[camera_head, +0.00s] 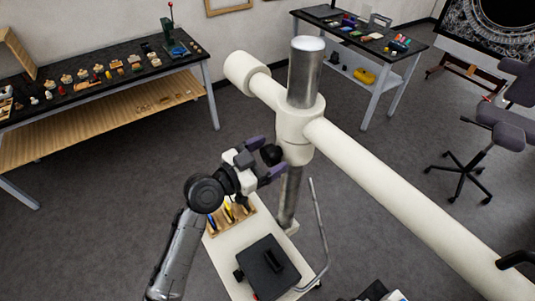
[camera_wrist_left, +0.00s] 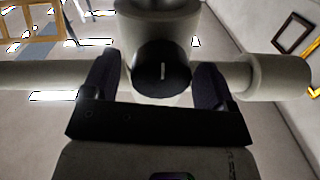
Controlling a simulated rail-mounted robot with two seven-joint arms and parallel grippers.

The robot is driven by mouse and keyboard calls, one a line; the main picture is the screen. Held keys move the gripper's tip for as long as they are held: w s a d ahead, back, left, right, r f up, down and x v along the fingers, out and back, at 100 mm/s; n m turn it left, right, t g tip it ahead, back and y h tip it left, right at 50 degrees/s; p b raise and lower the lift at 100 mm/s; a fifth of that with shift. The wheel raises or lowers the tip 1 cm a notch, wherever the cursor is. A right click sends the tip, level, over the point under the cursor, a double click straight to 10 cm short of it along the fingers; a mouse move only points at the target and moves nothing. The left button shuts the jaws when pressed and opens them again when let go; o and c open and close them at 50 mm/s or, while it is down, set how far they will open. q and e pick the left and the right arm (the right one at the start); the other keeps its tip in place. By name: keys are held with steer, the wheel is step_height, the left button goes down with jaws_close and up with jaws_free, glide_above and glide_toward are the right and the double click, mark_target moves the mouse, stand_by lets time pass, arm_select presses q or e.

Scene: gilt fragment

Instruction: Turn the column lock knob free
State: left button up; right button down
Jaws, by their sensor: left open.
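The black column lock knob (camera_head: 270,154) sticks out of the cream collar (camera_head: 297,125) on the upright metal column (camera_head: 305,75). In the left wrist view the knob (camera_wrist_left: 162,78) is a dark round disc with a pale line standing upright on its face. My left gripper (camera_head: 273,160) is open, with its purple-grey fingers on either side of the knob. In the left wrist view a gap shows between the knob and each finger, so I see no contact. My right gripper is not in view.
The long cream boom (camera_head: 390,185) runs from the collar to the lower right. Below stand a pale cart (camera_head: 218,255) with a black box (camera_head: 268,268) and a bent metal rail (camera_head: 320,225). Two worktables (camera_head: 130,75) (camera_head: 345,40) and a chair (camera_head: 500,130) stand farther off.

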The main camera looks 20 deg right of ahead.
arm_select(q)
steer(key=shift+c, duration=0.4)
steer(key=c, duration=0.8)
